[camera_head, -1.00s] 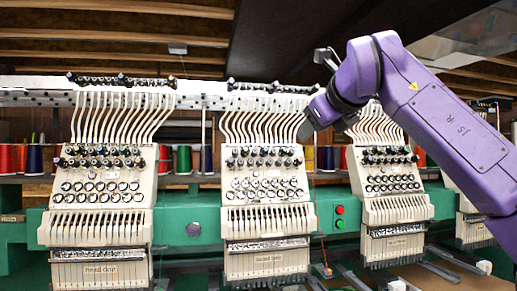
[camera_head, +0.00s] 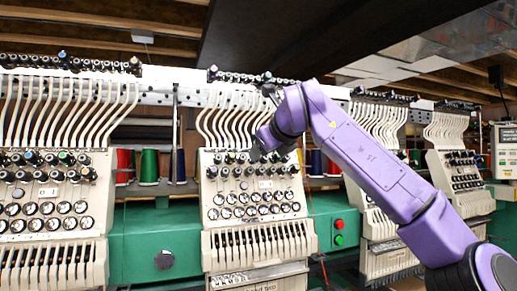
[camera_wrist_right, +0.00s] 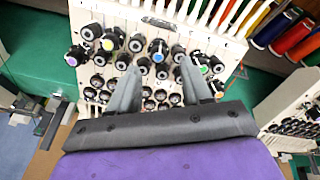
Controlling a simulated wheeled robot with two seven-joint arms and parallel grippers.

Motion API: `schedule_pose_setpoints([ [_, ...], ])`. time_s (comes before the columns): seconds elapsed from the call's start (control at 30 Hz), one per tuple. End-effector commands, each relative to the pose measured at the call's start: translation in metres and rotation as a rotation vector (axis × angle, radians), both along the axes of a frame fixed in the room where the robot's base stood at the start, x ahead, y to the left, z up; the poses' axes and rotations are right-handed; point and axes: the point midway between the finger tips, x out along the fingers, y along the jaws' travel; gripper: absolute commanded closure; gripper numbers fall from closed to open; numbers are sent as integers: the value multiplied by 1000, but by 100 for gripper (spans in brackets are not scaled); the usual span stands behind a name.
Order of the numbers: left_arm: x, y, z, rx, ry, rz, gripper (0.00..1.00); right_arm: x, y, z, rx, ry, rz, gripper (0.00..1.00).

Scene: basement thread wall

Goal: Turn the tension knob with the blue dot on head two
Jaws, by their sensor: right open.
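Head two (camera_head: 256,243) is the cream embroidery head at the centre of the head view, its upper part partly behind my right arm. In the right wrist view, a black knob with a blue dot (camera_wrist_right: 157,48) sits in the upper knob rows, just beyond the fingertips and about midway between them. My right gripper (camera_wrist_right: 160,66) is open, with its two grey fingers apart and pointing at the knob panel. Nothing is held. I cannot tell whether a finger touches a knob. In the head view my right gripper (camera_head: 262,148) is at the head's upper knobs. My left gripper is not in view.
Neighbouring knobs crowd the fingers, including ones with a yellow dot (camera_wrist_right: 107,43), a green dot (camera_wrist_right: 203,68) and a purple dot (camera_wrist_right: 72,60). Head one (camera_head: 52,215) stands left and more heads right. Thread spools (camera_head: 149,166) stand behind. A green beam (camera_head: 150,235) runs between heads.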

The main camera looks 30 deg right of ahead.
Motion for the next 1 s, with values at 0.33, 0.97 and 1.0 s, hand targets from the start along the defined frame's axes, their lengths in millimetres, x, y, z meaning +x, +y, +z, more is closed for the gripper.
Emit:
schedule_pose_setpoints([
  [0.33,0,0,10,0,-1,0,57,31,-5,-11,0,-1,4,52],
  [0.97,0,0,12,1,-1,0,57,31,-5,-10,-21,4,12,100],
  [1.0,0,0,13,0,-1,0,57,31,-5,-10,-30,6,17,100],
])
